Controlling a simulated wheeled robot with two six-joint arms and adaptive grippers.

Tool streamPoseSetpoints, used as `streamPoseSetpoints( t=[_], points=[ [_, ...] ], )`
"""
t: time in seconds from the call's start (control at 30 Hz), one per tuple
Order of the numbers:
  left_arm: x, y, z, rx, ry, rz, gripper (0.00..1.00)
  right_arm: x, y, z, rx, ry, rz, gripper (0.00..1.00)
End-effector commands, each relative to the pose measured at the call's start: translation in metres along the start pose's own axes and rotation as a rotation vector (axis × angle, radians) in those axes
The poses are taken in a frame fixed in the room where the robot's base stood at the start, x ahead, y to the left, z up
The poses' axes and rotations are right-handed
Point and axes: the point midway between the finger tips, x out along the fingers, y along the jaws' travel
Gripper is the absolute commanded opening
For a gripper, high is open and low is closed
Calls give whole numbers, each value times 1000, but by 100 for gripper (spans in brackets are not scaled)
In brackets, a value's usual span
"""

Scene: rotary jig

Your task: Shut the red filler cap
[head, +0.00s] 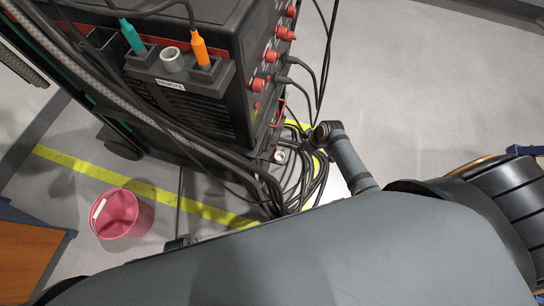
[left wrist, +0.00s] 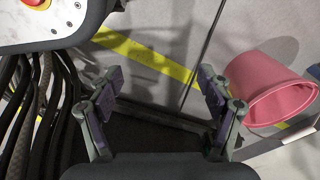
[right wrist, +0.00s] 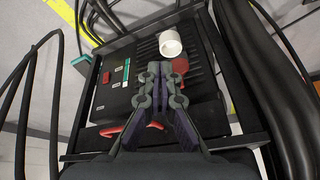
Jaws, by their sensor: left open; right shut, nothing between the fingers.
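In the right wrist view a red round cap (right wrist: 180,66) sits close beside a white, open-topped cylindrical neck (right wrist: 171,43) on a black unit. The cap looks off the neck's mouth; my fingers partly hide it. My right gripper (right wrist: 160,68) is shut and empty, its tips just beside the cap in the picture; I cannot tell whether they touch. In the head view a small white ring (head: 280,156), probably the neck, shows low on the machine among cables. My left gripper (left wrist: 161,82) is open and empty above the floor.
Thick black cables run around the black machine (head: 190,110). A red handle (right wrist: 132,132) and a teal-marked block (right wrist: 126,72) are near my right gripper. A pink bucket (head: 121,214) stands on the floor beside the yellow line. Open floor lies right of the machine.

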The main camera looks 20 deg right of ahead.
Motion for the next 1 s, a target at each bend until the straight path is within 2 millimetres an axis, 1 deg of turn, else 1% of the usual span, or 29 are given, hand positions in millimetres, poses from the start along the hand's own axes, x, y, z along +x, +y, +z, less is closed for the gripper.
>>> streamPoseSetpoints(
  t=[0.03, 0.1, 0.13, 0.2, 0.27, 0.3, 0.43, 0.57, 0.67, 0.73, 0.9, 1.0],
  points=[
    [37, 4, -5, 0, 7, 2, 79, 19, 2, -15, -81, 38, -24, 0],
    [46, 6, -14, 1, 9, 4, 79, 8, -4, -39, -191, 76, -64, 0],
    [49, 7, -18, 1, 10, 5, 79, 2, -7, -47, -234, 91, -78, 0],
    [53, 9, -24, 1, 11, 7, 79, -9, -14, -60, -321, 115, -102, 0],
    [53, 9, -27, 2, 11, 8, 79, -17, -19, -67, -375, 128, -118, 0],
    [52, 10, -28, 2, 12, 9, 79, -22, -21, -70, -401, 135, -123, 0],
    [48, 10, -30, 2, 11, 9, 79, -31, -25, -74, -434, 142, -134, 0],
    [45, 11, -33, 2, 12, 11, 79, -28, -26, -75, -432, 141, -134, 0],
    [37, 13, -40, 2, 13, 15, 79, -14, -28, -76, -430, 142, -136, 0],
    [28, 16, -45, 3, 12, 21, 79, -1, -30, -77, -429, 141, -137, 0],
    [-3, 22, -58, 5, 8, 37, 79, 34, -35, -80, -429, 140, -135, 0],
    [-21, 25, -62, 7, 3, 44, 79, 49, -38, -82, -430, 140, -135, 0]
  ],
)
